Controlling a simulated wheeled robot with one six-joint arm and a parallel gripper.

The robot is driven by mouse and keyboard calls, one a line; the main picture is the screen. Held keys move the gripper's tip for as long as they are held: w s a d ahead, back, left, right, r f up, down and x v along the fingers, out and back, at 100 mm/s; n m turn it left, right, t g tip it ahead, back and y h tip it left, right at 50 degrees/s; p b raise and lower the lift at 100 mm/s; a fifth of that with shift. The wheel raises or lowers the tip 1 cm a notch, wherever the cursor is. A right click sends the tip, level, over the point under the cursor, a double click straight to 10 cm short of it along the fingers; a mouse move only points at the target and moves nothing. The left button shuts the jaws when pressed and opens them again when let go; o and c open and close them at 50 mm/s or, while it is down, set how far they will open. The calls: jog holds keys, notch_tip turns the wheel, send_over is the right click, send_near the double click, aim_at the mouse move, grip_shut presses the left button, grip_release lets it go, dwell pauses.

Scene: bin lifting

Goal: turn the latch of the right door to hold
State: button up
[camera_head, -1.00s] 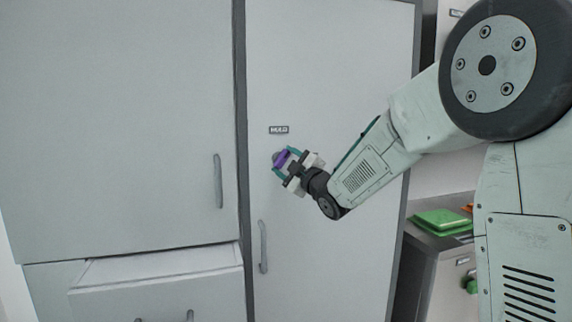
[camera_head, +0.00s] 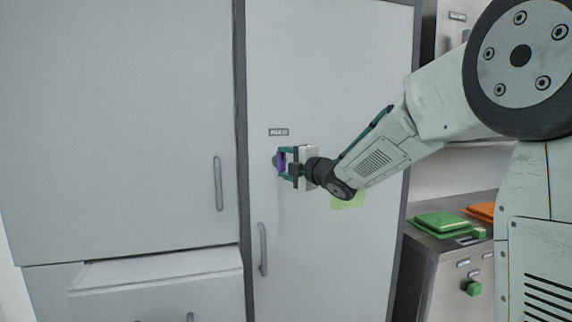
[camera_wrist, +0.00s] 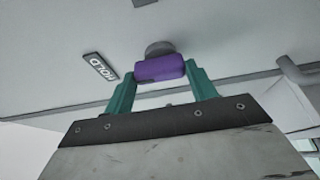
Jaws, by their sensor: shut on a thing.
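The latch (camera_head: 281,161) is a purple bar on a round grey base on the right door (camera_head: 330,70). In the head view the bar looks close to upright. My gripper (camera_head: 287,161) has its teal fingers shut on the bar, one above and one below. In the wrist view the purple latch bar (camera_wrist: 160,68) sits between the fingertips (camera_wrist: 160,82), with its grey base behind. The HOLD label (camera_wrist: 101,68) is beside the latch there; in the head view a small label (camera_head: 278,132) is just above it. The fingers partly hide the bar's ends.
A vertical handle (camera_head: 263,248) is lower on the right door. The left door (camera_head: 120,120) is closed, and a drawer (camera_head: 160,267) below it stands out. A yellow-green patch (camera_head: 348,200) shows behind my wrist. A steel counter (camera_head: 440,240) with a green lid (camera_head: 440,222) stands at right.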

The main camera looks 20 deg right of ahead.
dwell(0.4)
jog(key=o, duration=1)
jog(key=shift+a, duration=0.1)
jog(key=v, duration=0.8)
jog(key=shift+w, duration=0.1)
